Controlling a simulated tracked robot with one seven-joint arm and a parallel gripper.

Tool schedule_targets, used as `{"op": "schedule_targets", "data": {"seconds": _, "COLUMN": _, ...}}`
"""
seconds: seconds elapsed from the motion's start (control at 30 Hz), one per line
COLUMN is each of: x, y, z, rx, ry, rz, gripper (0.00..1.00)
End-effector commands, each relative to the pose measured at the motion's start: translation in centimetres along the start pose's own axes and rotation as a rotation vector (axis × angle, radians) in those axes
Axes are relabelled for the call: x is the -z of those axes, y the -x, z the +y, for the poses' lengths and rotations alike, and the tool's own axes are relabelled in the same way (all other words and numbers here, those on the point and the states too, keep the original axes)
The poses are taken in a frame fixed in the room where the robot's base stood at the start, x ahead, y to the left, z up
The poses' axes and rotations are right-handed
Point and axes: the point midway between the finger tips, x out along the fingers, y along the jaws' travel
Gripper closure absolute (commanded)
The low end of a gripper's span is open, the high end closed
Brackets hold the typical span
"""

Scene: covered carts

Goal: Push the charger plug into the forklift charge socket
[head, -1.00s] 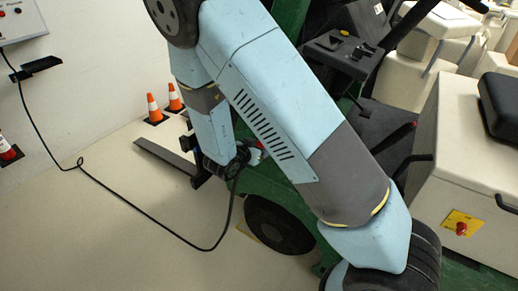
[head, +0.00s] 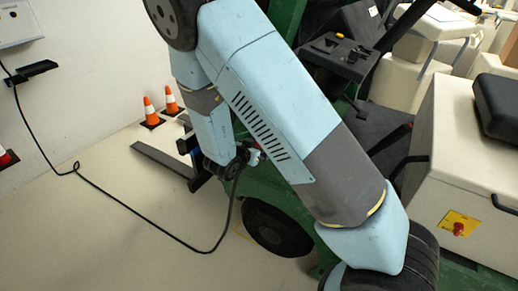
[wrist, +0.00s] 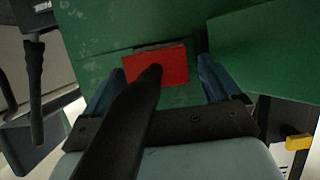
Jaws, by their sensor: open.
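The red charger plug (wrist: 133,70) sits against the green forklift side in the wrist view, its thick black cable (wrist: 118,128) running towards the camera. A thin grey-dark edge, perhaps the charge socket (wrist: 165,45), shows just above the plug; the rest is hidden. I cannot tell how far the plug is in. My gripper (wrist: 158,67) is open, with one blue finger on each side of the plug and a visible gap at the right finger. In the head view my gripper (head: 252,155) is beside the green forklift (head: 250,192), and the plug is not clear.
The cable (head: 140,212) hangs from the wall charger box (head: 20,22) and loops low over the floor to my gripper. Orange cones (head: 150,112) stand by the wall near a dark fork (head: 160,160). A pale cart (head: 440,170) stands at right.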

Motion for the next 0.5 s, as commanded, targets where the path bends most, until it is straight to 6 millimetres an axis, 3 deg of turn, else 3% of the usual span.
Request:
{"op": "schedule_targets", "data": {"seconds": 0.27, "x": 0.0, "y": 0.2, "z": 0.0, "rx": 0.001, "ry": 0.001, "rz": -0.001, "gripper": 0.10}}
{"op": "schedule_targets", "data": {"seconds": 0.5, "x": 0.0, "y": 3.2, "z": 0.0, "rx": 0.003, "ry": 0.000, "rz": -0.001, "gripper": 0.10}}
